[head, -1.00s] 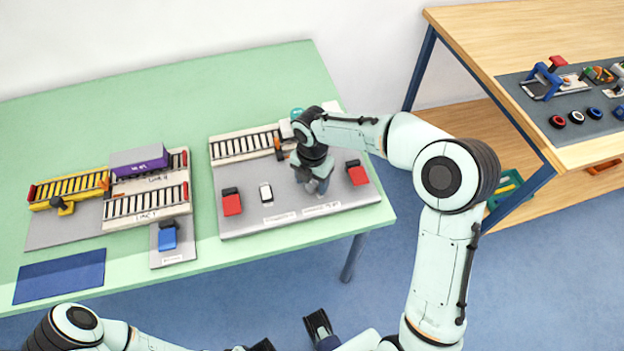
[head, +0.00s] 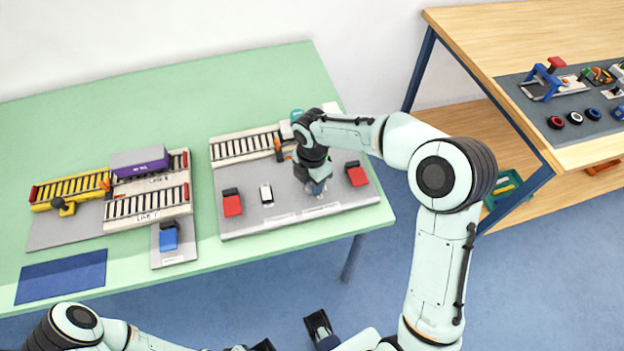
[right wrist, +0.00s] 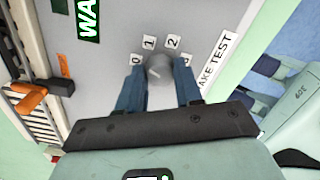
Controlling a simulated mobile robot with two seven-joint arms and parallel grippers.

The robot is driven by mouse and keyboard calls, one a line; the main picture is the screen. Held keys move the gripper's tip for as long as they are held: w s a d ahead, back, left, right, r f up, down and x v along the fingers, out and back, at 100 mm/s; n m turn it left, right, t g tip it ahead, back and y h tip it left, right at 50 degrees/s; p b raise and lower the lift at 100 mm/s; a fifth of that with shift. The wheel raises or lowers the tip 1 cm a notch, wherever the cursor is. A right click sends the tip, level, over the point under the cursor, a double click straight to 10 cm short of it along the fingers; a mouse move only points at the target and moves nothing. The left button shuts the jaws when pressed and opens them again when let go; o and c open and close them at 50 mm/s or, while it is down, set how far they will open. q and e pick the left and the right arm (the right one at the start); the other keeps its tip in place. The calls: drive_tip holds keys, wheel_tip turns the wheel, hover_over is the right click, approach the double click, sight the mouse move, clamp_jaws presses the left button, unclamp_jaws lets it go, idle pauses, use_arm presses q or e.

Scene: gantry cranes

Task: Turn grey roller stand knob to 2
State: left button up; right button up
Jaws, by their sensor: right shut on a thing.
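The grey roller stand knob (right wrist: 158,68) shows in the right wrist view, on a grey panel, with labels 0, 1, 2 and 3 in an arc around its far side. My right gripper (right wrist: 158,88) has its two blue fingers on either side of the knob, shut on it. Which number the knob points to is hard to make out. In the head view my right gripper (head: 316,188) is over the grey board (head: 245,222), and the knob is hidden there.
Two red switches (head: 232,203) (head: 357,174) and a white switch (head: 266,194) stand on the grey board. An orange lever (right wrist: 30,102) is left of my gripper in the wrist view. Roller tracks with a purple container (head: 140,161) stand at the left.

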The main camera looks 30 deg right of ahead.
drive_tip(key=m, duration=0.3)
drive_tip(key=shift+m, duration=0.4)
drive_tip(key=m, duration=0.4)
drive_tip(key=shift+m, duration=0.3)
drive_tip(key=m, duration=0.3)
drive_tip(key=shift+a, duration=0.1)
drive_tip(key=shift+m, duration=2.2)
drive_tip(key=o, duration=1)
drive_tip(key=shift+o, duration=0.2)
drive_tip(key=shift+r, duration=0.15)
